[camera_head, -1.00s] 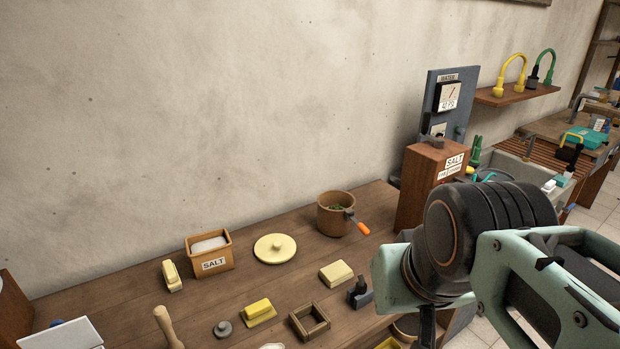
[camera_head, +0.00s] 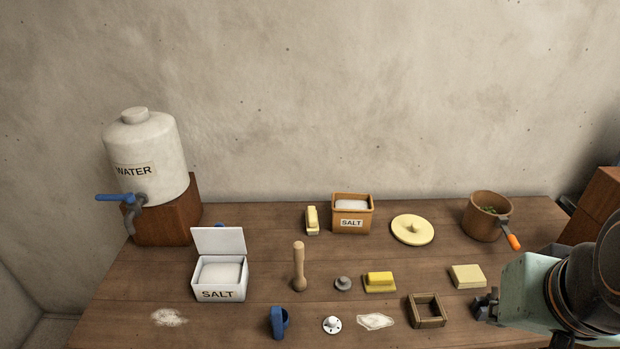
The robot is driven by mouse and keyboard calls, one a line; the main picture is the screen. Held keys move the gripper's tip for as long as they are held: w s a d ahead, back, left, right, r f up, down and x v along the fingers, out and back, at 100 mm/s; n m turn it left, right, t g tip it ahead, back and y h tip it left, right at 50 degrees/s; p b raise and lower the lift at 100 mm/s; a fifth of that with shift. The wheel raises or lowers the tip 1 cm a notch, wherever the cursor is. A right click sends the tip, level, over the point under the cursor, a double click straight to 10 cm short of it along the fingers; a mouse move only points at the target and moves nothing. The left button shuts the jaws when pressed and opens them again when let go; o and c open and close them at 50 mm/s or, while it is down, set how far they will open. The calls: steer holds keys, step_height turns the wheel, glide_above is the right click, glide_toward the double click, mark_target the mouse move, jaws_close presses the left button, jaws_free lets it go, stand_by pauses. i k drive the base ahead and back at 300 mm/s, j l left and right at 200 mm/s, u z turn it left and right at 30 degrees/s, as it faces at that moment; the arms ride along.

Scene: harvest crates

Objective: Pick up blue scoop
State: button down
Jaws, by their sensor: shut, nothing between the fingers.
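A blue piece that looks like the blue scoop (camera_head: 277,322) stands near the front of the wooden table, below the white salt box. It has a short upright part and a rounded part at its right. My arm enters from the lower right, over the table's right end.
A white salt box (camera_head: 220,294) with a raised lid, a wooden pestle (camera_head: 299,269), a white knob (camera_head: 332,325) and a square wooden frame (camera_head: 427,323) surround the front area. A water tank (camera_head: 150,180) stands back left. A pot (camera_head: 483,226) stands back right.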

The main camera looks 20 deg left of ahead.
mark_target(278, 316)
steer(key=u, duration=1.8)
steer(key=i+j+z, duration=0.2)
steer(key=j+z, duration=0.2)
steer(key=i+j+z, duration=0.15)
steer(key=j+z, duration=0.15)
steer(key=z, duration=0.15)
steer(key=k+l+z, duration=0.1)
steer(key=z, duration=0.25)
steer(key=i+j+u, duration=0.15)
steer(key=j, duration=0.2)
